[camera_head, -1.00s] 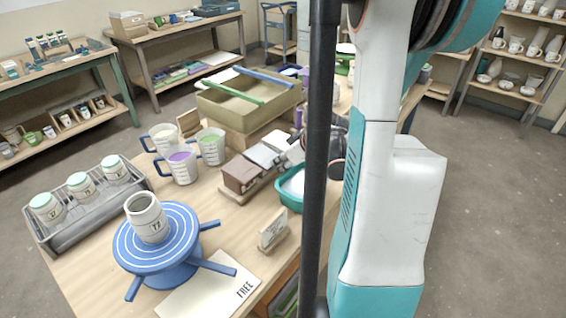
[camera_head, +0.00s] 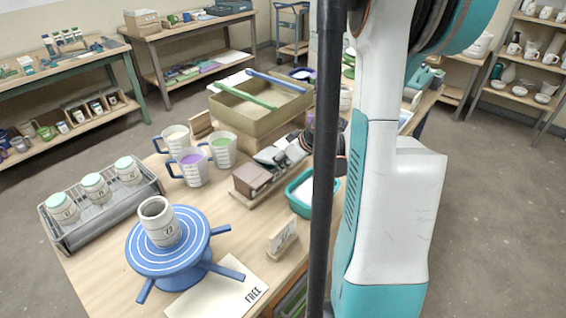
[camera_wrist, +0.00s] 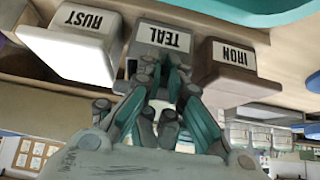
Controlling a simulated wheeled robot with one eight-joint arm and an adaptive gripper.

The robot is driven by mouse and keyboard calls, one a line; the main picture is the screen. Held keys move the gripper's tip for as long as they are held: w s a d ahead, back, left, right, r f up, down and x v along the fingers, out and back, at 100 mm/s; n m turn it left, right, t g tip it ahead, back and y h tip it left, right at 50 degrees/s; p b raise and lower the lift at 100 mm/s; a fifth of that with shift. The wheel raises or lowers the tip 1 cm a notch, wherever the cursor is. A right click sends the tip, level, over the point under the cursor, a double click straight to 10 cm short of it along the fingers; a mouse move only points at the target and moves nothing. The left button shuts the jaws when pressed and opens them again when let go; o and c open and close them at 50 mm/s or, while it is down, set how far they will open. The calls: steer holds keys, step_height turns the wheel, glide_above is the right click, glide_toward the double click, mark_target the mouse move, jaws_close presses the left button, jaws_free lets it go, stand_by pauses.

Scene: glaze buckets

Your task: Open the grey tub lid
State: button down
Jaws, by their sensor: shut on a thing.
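The middle tub, labelled TEAL, has a grey lid (camera_wrist: 160,36) in the wrist view. My gripper (camera_wrist: 164,78) reaches up to this lid with its fingers shut on its near edge. The fingers hide the exact contact. In the head view the grey lid (camera_head: 271,157) is small, between a brown tub (camera_head: 251,178) and a pale tub. I cannot tell how far the lid is raised.
A white-lidded RUST tub (camera_wrist: 75,48) and a brown IRON tub (camera_wrist: 228,72) stand close on both sides. A teal basin (camera_head: 303,200) is next to the tubs. Jugs (camera_head: 190,167), a blue banding wheel (camera_head: 165,250) and an olive tray (camera_head: 262,122) share the table.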

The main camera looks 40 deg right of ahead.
mark_target(275, 154)
steer(key=shift+w+r+p, duration=0.4)
steer(key=shift+r+p, duration=0.2)
steer(key=shift+r, duration=0.1)
steer(key=shift+w+r+p, duration=0.35)
steer(key=shift+r+p, duration=0.2)
steer(key=shift+r, duration=0.15)
steer(key=shift+w+r+p, duration=0.25)
steer(key=shift+w+r, duration=0.2)
steer(key=shift+w, duration=0.3)
steer(key=shift+w+r+p, duration=0.2)
steer(key=shift+w+r, duration=0.25)
steer(key=shift+w, duration=0.3)
steer(key=shift+w+a, duration=0.15)
steer(key=shift+w, duration=0.9)
steer(key=shift+w+a, duration=0.1)
steer(key=shift+w, duration=0.95)
steer(key=shift+w+r, duration=0.1)
steer(key=shift+w, duration=0.05)
steer(key=shift+r, duration=0.15)
